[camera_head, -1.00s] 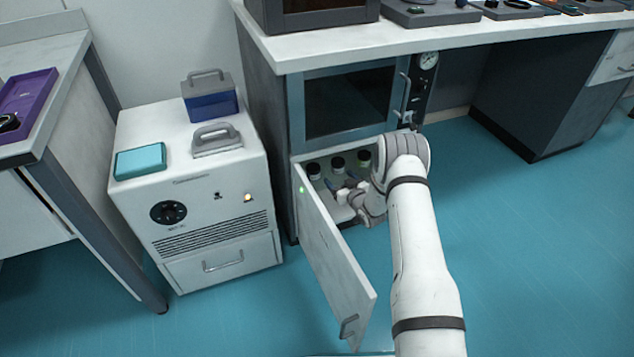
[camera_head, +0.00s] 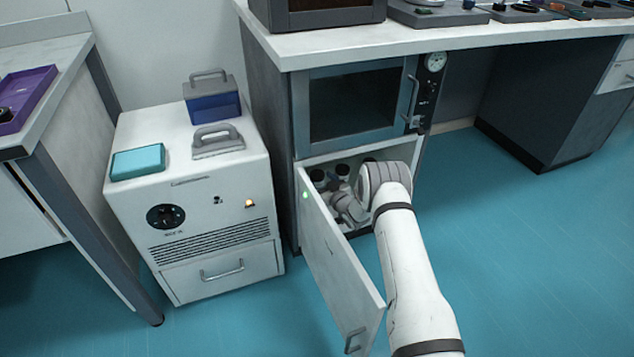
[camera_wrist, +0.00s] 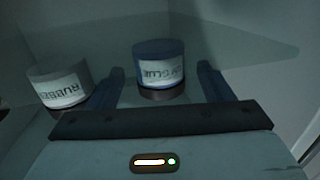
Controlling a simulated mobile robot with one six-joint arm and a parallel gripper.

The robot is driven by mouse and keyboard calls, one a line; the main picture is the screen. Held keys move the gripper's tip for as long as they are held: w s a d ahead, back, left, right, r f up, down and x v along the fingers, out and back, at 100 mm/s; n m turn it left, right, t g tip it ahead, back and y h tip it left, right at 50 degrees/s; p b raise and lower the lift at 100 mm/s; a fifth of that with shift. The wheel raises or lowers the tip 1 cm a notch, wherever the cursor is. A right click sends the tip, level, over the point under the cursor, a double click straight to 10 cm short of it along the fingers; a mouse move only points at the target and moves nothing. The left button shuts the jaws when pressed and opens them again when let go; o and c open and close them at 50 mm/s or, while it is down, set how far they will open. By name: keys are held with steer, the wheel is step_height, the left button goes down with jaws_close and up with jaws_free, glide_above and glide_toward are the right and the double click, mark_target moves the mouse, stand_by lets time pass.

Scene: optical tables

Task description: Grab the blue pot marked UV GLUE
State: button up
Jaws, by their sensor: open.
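The blue pot (camera_wrist: 158,50) with a white label reading GLUE stands in the cabinet in the wrist view. Its label appears upside down or tilted, and the first part of the wording is hard to read. My gripper (camera_wrist: 160,82) is open, with one finger to the left of the pot and one to the right, and the pot shows between and just beyond the fingertips. I cannot tell whether either finger touches it. In the head view my gripper (camera_head: 338,190) is inside the low cabinet, and the pots there are partly hidden by my arm.
A grey pot labelled RUBBER (camera_wrist: 60,84) stands close to the left finger. The cabinet door (camera_head: 335,265) hangs open to the left of my arm. A white unit (camera_head: 205,215) stands further left. The floor to the right is clear.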

steer(key=shift+c, duration=0.3)
steer(key=c, duration=1)
